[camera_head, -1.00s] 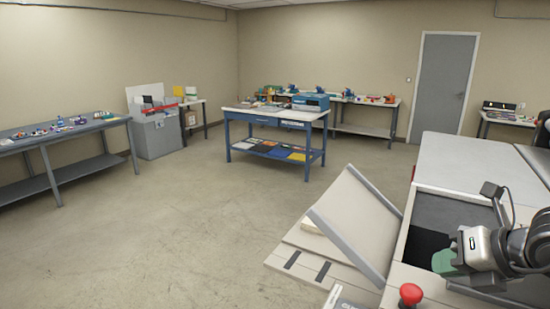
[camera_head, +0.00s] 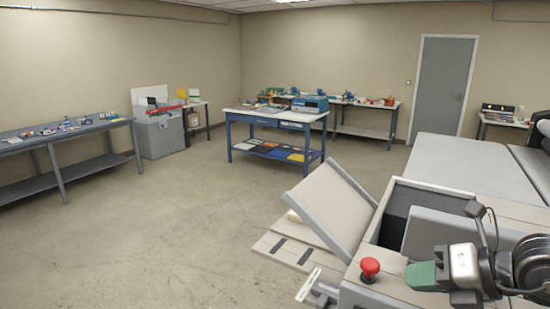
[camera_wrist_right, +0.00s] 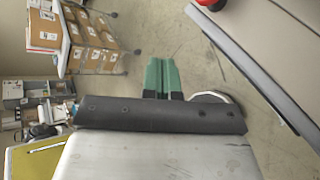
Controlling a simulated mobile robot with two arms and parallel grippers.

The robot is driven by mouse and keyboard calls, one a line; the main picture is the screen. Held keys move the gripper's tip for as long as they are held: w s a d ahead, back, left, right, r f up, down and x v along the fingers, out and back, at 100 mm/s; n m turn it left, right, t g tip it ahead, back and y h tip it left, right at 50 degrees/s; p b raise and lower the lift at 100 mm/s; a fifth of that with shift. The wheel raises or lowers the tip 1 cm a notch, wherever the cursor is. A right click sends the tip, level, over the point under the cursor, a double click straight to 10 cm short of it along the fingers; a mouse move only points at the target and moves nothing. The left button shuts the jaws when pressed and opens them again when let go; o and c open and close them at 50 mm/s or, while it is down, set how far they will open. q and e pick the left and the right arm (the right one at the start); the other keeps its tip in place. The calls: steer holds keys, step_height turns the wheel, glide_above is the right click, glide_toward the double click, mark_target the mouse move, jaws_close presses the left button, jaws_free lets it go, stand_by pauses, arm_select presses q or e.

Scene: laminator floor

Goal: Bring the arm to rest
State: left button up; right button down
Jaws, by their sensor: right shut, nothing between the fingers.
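My right gripper (camera_head: 424,276) is at the lower right of the head view, with green fingers pointing left. It is beside the red stop button (camera_head: 370,267) on the laminator's front edge and clear of it. In the right wrist view the green fingers (camera_wrist_right: 162,76) lie side by side, shut and empty. The laminator (camera_head: 470,165) fills the right side, with a grey tilted panel (camera_head: 328,205) at its left. My left gripper is out of view.
A blue table (camera_head: 245,119) with a blue box stands mid-room. A long grey bench (camera_head: 80,134) is at the left. The floor (camera_head: 200,220) between them is clear. Cardboard boxes (camera_wrist_right: 90,40) on a cart show in the right wrist view.

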steer(key=s+a+r+m+t+y, duration=0.2)
steer(key=a+r+m+t+y, duration=0.1)
steer(key=a+m+t+y, duration=0.5)
steer(key=s+d+f+m+h, duration=0.1)
steer(key=d+f+m+h, duration=0.4)
steer(key=f+m+h, duration=0.45)
steer(key=d+f+m+h, duration=0.65)
steer(key=m+h, duration=0.35)
steer(key=m, duration=0.3)
steer(key=s+a+f+m+g+y, duration=0.1)
steer(key=s+a+f+g, duration=0.2)
steer(key=s+f+g, duration=0.45)
steer(key=s+a+f+m+g+y, duration=0.1)
steer(key=s+a+f+g+y, duration=0.2)
steer(key=s+f, duration=0.7)
step_height(320, 180, down, 30)
steer(key=s+g+h+b, duration=0.2)
steer(key=g+b, duration=0.1)
arm_select(q)
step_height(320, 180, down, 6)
steer(key=b, duration=0.2)
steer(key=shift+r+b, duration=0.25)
steer(key=shift+b, duration=0.05)
arm_select(e)
steer(key=s+d+f, duration=0.3)
steer(key=s+f, duration=1.1)
steer(key=f, duration=0.2)
